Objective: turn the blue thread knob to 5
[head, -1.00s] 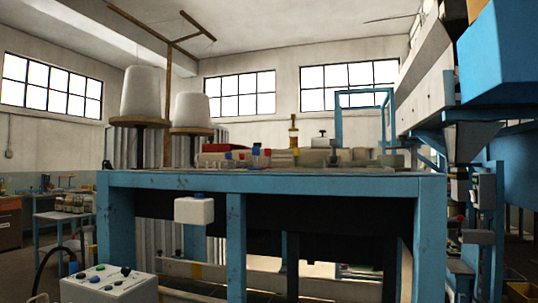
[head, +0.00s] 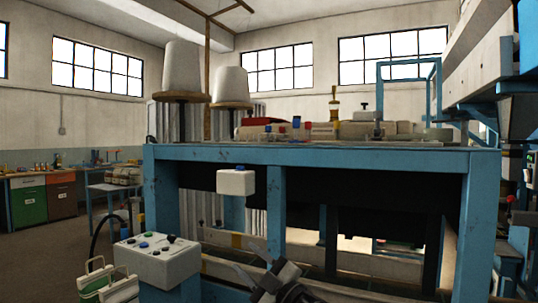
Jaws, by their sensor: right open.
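I cannot tell for sure which blue knob is the thread knob. My right gripper (head: 264,275) is low in the head view, in front of the table and well below its top, open and empty, apart from the knobs. My left gripper is out of view.
A white box with a blue button (head: 237,182) hangs on the table's front edge. A control box (head: 160,263) with several buttons stands at the lower left. Two white thread cones (head: 182,70) stand behind the table's left end. The floor at left is open.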

